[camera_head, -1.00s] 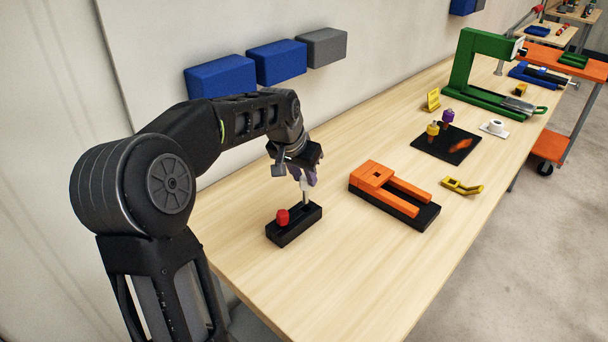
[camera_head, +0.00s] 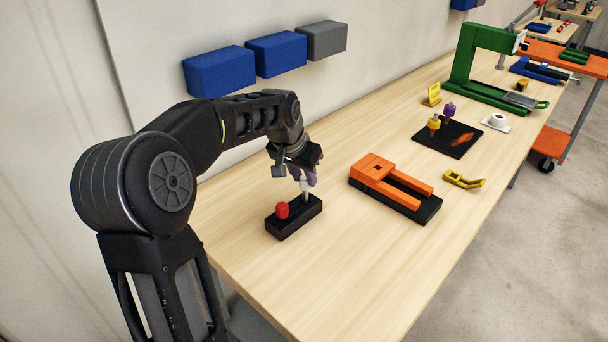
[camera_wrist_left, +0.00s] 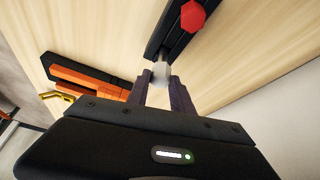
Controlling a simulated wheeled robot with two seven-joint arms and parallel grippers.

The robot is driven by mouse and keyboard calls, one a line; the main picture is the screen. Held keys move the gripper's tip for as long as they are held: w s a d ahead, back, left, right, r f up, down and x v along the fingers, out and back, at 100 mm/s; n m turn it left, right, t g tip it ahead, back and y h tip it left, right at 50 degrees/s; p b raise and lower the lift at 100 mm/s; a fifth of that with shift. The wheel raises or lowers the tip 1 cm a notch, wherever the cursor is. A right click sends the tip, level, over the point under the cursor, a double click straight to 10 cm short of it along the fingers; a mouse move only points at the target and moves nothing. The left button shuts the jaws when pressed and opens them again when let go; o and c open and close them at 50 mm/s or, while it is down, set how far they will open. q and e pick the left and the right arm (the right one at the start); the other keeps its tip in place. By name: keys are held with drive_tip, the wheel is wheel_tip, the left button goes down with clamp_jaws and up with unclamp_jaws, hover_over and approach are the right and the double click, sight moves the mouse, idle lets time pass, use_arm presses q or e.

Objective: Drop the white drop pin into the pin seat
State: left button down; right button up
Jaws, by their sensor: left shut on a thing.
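My left gripper (camera_head: 306,183) is shut on the white drop pin (camera_head: 306,188), which it holds upright over the far right end of a black block (camera_head: 294,221), apparently the pin seat. A red knob (camera_head: 282,210) stands at the block's near left end. In the left wrist view, the pin's pale head (camera_wrist_left: 160,73) sits between the dark fingertips (camera_wrist_left: 163,88), in line with the block (camera_wrist_left: 173,38) and its red knob (camera_wrist_left: 192,16). The pin's lower end is close to the block's top, but I cannot tell how far it is inside. My right gripper is not in view.
An orange forked fixture (camera_head: 375,168) on a black base lies to the right. Beyond it are a yellow bracket (camera_head: 463,180), a black mat (camera_head: 459,148) with small parts and a green press frame (camera_head: 468,52). The table front is clear.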

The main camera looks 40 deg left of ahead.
sight(302, 182)
use_arm(q)
drive_tip(key=shift+f+b, duration=1.35)
drive_tip(key=shift+f, duration=0.4)
drive_tip(key=c, duration=1)
unclamp_jaws()
drive_tip(key=shift+c, duration=0.2)
drive_tip(key=shift+s+r, duration=0.1)
drive_tip(key=shift+r, duration=0.1)
drive_tip(key=v, duration=0.7)
drive_tip(key=shift+s+r+b, duration=0.1)
drive_tip(key=shift+r+b, duration=0.1)
drive_tip(key=shift+b, duration=0.2)
drive_tip(key=shift+f, duration=0.1)
